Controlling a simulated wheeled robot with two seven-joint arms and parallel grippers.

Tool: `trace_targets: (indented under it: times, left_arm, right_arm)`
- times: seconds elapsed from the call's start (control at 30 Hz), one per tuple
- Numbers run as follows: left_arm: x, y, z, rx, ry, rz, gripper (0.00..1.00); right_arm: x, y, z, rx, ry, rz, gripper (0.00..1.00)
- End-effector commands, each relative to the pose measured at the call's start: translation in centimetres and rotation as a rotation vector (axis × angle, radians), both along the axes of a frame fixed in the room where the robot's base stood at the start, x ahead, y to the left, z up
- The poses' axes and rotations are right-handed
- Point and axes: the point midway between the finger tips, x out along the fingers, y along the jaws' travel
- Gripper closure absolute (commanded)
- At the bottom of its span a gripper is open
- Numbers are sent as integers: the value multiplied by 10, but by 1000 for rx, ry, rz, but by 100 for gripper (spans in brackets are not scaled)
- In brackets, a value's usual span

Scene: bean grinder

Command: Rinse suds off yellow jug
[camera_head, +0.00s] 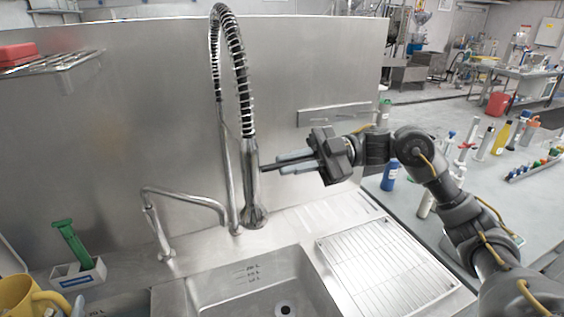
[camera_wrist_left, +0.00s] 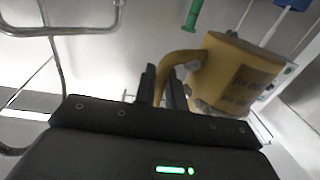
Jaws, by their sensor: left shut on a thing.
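The yellow jug (camera_wrist_left: 232,72) has a dark printed label, with pale suds-like patches near its handle. In the left wrist view, my left gripper (camera_wrist_left: 160,82) is shut on the jug's curved handle. In the head view, the jug (camera_head: 17,296) shows at the bottom left corner, partly cut off. My right gripper (camera_head: 275,164) points left beside the tall spring-hose tap (camera_head: 250,165), near its spray head. Its fingers are seen nearly edge-on, so their opening is unclear. I cannot tell whether they touch the tap.
The steel sink basin (camera_head: 250,285) lies below the tap, with a ribbed drain rack (camera_head: 385,265) to its right. A lower bent spout (camera_head: 185,197) stands left of the tap. A green-handled brush (camera_head: 68,240) stands in a white holder (camera_head: 80,275). Bottles stand on the right bench.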

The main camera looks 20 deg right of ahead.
Motion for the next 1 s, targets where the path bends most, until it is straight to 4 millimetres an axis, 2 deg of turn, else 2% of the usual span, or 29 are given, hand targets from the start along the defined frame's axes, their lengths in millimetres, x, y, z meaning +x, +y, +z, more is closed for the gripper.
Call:
trace_targets:
  times: [0.3,0.43,0.53,0.87,0.9,1.0]
  left_arm:
    - [0,0,-1,0,-1,0,100]
    - [0,0,-17,0,0,0,100]
    - [0,0,-24,0,-1,0,100]
    - [0,0,-23,0,-1,0,100]
    - [0,0,-23,0,-1,0,100]
    - [0,0,-23,0,-1,0,100]
  right_arm:
    - [0,0,-1,3,1,-1,100]
    - [0,1,-12,67,0,0,100]
    - [0,1,-13,126,-6,0,100]
    - [0,1,-9,149,-8,0,100]
    - [0,1,-9,149,-8,0,85]
    - [0,1,-9,148,-7,-1,72]
